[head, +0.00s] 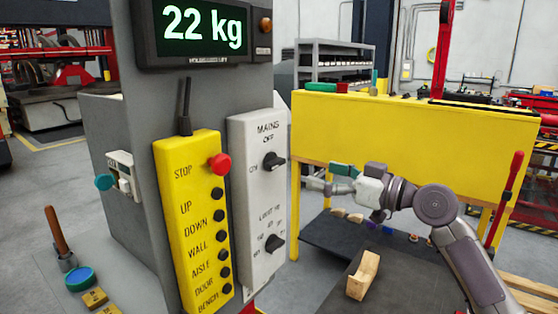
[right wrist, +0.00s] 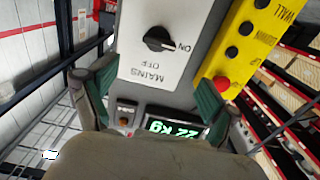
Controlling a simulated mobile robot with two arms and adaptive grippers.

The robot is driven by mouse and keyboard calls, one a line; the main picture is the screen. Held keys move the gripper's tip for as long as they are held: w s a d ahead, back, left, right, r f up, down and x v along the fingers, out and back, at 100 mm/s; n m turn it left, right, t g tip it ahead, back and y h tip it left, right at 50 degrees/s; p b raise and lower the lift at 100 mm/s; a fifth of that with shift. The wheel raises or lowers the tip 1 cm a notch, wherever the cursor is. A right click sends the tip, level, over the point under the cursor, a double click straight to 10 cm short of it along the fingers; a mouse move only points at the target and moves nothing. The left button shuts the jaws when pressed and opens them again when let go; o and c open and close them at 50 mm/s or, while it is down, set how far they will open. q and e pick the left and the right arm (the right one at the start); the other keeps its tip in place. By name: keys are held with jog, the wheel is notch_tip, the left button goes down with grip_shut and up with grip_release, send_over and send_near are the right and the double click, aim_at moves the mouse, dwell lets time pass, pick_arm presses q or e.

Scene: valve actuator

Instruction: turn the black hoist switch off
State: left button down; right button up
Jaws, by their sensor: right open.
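The black mains switch (head: 273,160) is a rotary knob high on a white control box (head: 245,135), labelled MAINS, OFF above and ON at its left. In the right wrist view the black knob (right wrist: 158,39) appears upside down, its handle lying roughly in line with the ON label. My right gripper (head: 318,178) is to the right of the white box, apart from the knob. Its two green-padded fingers (right wrist: 150,88) are spread wide with nothing between them. My left gripper is not in view.
A second black knob (head: 273,243) sits lower on the white box. A yellow pendant (head: 190,215) with a red stop button (head: 220,164) and several black buttons hangs beside it. A display (head: 202,28) reads 22 kg. A wooden block (head: 363,275) lies on the dark surface below my arm.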

aim_at(280, 163)
jog(key=p+x, duration=0.3)
jog(key=x, duration=0.7)
jog(key=shift+d, duration=0.1)
jog(key=shift+w+a+f, duration=0.1)
jog(key=shift+w+a, duration=0.2)
jog(key=shift+a, duration=0.1)
jog(key=c, duration=1.1)
jog(key=shift+c, duration=0.2)
